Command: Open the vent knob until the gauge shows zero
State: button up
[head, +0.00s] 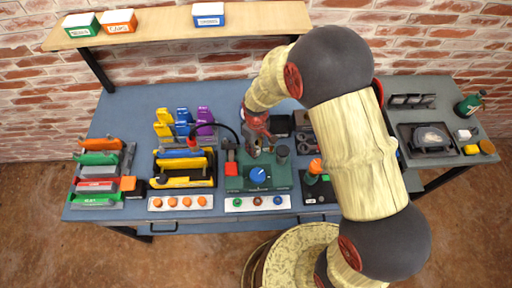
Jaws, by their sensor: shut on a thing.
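A green pump unit (236,184) stands at the middle of the bench's front. A round blue dial (258,175) with a pale mark is on its front; it may be the gauge, but its reading is too small to tell. A dark grey cylinder (282,152) stands at the unit's back right. My gripper (254,150) reaches down to the back of the unit, just behind the dial. It is shut on a small part there, which looks to be the vent knob; the fingers hide it almost wholly.
A white strip with coloured buttons (257,202) lies in front. Racks of coloured tools (98,170) fill the left. My arm covers the bench's right part.

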jog(key=o, duration=1.1)
jog(key=shift+c, duration=0.2)
jog(key=shift+o, duration=0.5)
notch_tip(320, 180, up, 12)
